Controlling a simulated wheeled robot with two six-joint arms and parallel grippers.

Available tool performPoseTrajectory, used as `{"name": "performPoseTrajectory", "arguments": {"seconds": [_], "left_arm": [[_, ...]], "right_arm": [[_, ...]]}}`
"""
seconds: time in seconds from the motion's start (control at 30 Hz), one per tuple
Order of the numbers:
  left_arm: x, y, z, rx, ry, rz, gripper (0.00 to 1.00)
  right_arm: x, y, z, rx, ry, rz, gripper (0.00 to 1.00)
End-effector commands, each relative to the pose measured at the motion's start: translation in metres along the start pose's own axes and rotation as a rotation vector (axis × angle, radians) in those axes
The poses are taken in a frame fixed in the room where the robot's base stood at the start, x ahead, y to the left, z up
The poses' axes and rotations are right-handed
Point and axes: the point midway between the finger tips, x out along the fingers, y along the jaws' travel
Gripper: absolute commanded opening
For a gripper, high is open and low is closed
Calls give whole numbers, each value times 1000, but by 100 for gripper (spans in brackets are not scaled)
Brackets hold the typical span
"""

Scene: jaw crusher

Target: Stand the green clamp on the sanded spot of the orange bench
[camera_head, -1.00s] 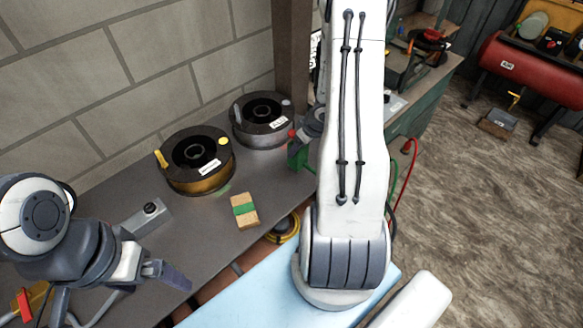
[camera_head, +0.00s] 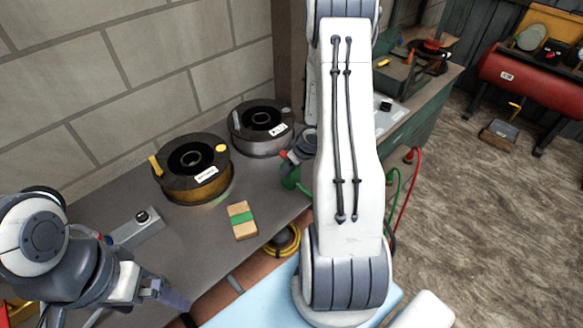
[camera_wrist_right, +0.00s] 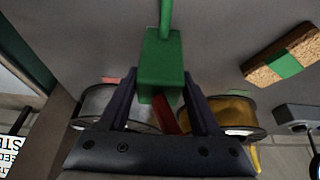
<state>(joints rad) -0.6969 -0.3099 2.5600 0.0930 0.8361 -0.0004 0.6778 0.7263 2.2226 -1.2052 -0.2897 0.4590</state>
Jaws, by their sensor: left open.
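The green clamp (camera_head: 290,178), with a red part, is partly hidden behind my right arm in the head view. In the right wrist view its green block (camera_wrist_right: 160,57) is between the fingertips of my right gripper (camera_wrist_right: 161,88), touching both. A green rod extends from the block and a red part lies behind it. My right gripper (camera_head: 299,155) is small and mostly covered in the head view. My left gripper (camera_head: 164,292) is open and empty, low at the left by the grey bench's front edge. I cannot pick out an orange bench or a sanded spot.
A grey bench (camera_head: 103,202) carries a gold spool (camera_head: 180,189), a silver spool (camera_head: 248,143), a tan block with a green band (camera_head: 242,232) and a grey box (camera_head: 136,233). A yellow coil (camera_head: 284,246) lies below the edge. A red tank (camera_head: 524,75) stands far right.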

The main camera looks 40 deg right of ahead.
Motion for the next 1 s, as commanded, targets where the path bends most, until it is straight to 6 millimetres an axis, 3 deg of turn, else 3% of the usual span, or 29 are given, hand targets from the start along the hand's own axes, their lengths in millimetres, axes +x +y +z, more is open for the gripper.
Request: {"name": "performPoseTrajectory", "arguments": {"seconds": [0.03, 0.07, 0.47, 1.0], "left_arm": [[0, 0, 0, 0, 0, 0, 100], [0, 0, 0, 0, 0, 0, 100], [-6, 0, 0, 0, 0, 0, 100], [-64, 5, -3, -1, 0, 0, 100]], "right_arm": [[0, 0, 0, 0, 0, 0, 85], [0, 0, 0, 0, 0, 0, 92], [-8, 0, -2, 0, 1, 1, 92], [-112, 0, -3, 1, 0, 1, 92]]}}
